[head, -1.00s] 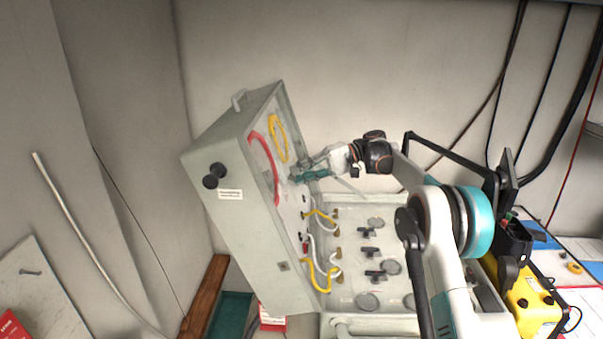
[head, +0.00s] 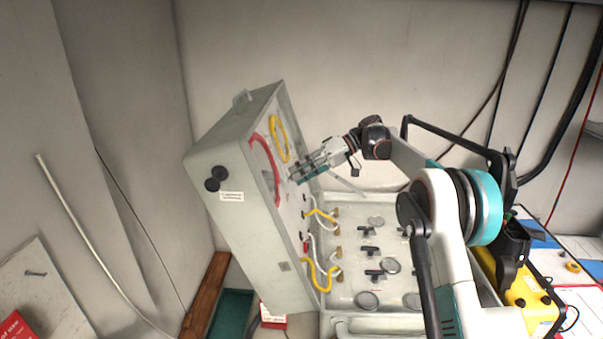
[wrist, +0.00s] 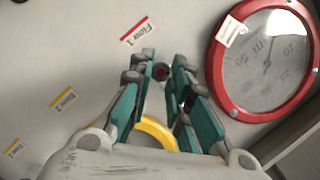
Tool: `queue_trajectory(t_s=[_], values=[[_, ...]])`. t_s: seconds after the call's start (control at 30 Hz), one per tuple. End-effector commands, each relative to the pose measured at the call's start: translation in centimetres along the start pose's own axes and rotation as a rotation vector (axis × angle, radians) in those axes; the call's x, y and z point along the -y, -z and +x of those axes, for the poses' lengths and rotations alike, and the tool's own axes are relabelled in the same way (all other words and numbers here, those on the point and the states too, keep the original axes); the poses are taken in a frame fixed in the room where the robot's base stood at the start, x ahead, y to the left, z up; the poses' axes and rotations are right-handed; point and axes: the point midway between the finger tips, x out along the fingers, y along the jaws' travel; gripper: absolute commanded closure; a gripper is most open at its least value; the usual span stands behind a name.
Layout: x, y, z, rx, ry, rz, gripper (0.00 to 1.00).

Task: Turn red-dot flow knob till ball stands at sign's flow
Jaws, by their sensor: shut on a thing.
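The flow knob with a red dot (wrist: 161,72) is small and dark and sits between my fingertips in the wrist view. My gripper (wrist: 161,80) is shut on it, with a teal finger on each side. In the head view my gripper (head: 294,177) reaches the inside face of the raised case lid (head: 245,235), and its fingers hide the knob there. A tilted tag with a red stripe, seeming to read Flow 1 (wrist: 138,31), is just above the knob. I cannot make out a flow ball or a sign with a flow value in either view.
A red-rimmed gauge (wrist: 263,60) lies right of the knob, and a yellow ring (wrist: 153,132) lies behind my fingers. Two yellow-striped tags are at left. Yellow and white hoses (head: 318,272) run below, over a base panel (head: 350,255) with black-handled valves.

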Motion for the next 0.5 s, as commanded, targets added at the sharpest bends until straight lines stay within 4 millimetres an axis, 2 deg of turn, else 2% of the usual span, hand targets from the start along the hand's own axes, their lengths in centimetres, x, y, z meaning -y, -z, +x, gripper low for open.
queue_trajectory(t_s=[0.47, 0.5], values=[[-0.08, -0.04, -0.06, 0.000, -0.007, -0.014, 1.00], [-0.08, -0.04, -0.06, 0.000, -0.007, -0.014, 0.80]])
